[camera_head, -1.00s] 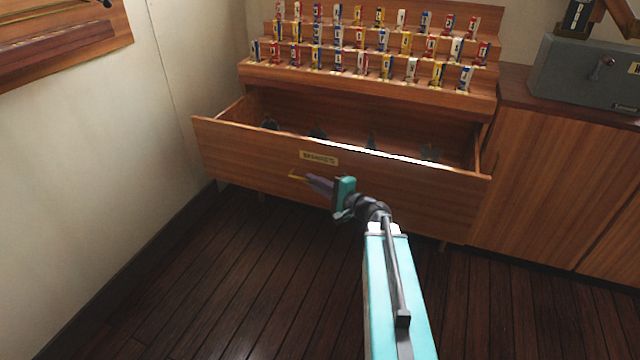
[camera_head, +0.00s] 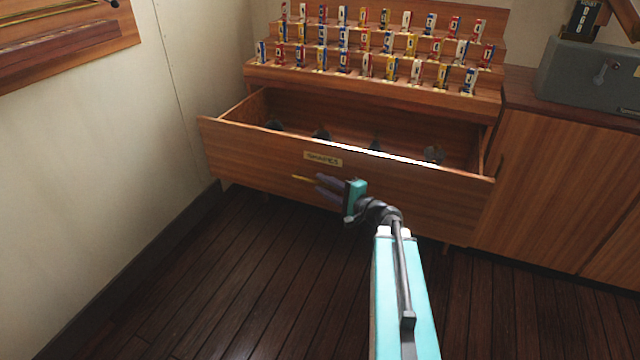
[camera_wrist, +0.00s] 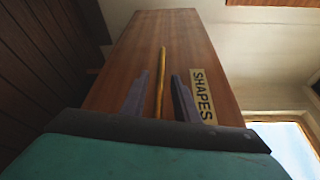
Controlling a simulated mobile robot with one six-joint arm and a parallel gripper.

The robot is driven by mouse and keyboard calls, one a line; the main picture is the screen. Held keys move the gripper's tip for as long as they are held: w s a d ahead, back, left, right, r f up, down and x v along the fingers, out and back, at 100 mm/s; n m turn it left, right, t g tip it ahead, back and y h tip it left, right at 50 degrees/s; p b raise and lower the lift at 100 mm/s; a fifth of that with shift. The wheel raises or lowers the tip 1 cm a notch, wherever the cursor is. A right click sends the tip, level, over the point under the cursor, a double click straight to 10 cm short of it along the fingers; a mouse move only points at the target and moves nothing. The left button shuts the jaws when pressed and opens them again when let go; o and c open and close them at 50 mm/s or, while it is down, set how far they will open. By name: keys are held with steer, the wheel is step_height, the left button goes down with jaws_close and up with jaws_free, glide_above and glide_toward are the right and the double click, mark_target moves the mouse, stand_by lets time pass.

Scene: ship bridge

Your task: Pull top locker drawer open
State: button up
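The wooden locker drawer (camera_head: 400,195) stands pulled out below the tiered rack, with several dark items inside it. Its front carries a label (camera_head: 323,159), which reads SHAPES in the wrist view (camera_wrist: 202,97). A thin brass handle (camera_head: 303,178) sits on the front below the label. My gripper (camera_head: 318,187) is in front of the drawer, just beside the handle. In the wrist view, the two grey fingers (camera_wrist: 157,100) are spread apart, with the brass handle (camera_wrist: 160,82) showing between them and a gap on each side. Whether the fingertips surround the handle is hard to tell.
The tiered rack (camera_head: 372,80) above the drawer holds several small coloured blocks. A wooden cabinet (camera_head: 550,190) with a grey box (camera_head: 590,78) on top stands at the right. A pale wall (camera_head: 95,150) is at the left. The dark plank floor (camera_head: 240,290) is clear in front.

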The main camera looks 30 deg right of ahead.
steer(key=v, duration=0.4)
steer(key=shift+r, duration=0.1)
steer(key=p+v, duration=0.7)
steer(key=p, duration=0.2)
steer(key=shift+s, duration=0.4)
steer(key=shift+d, duration=0.1)
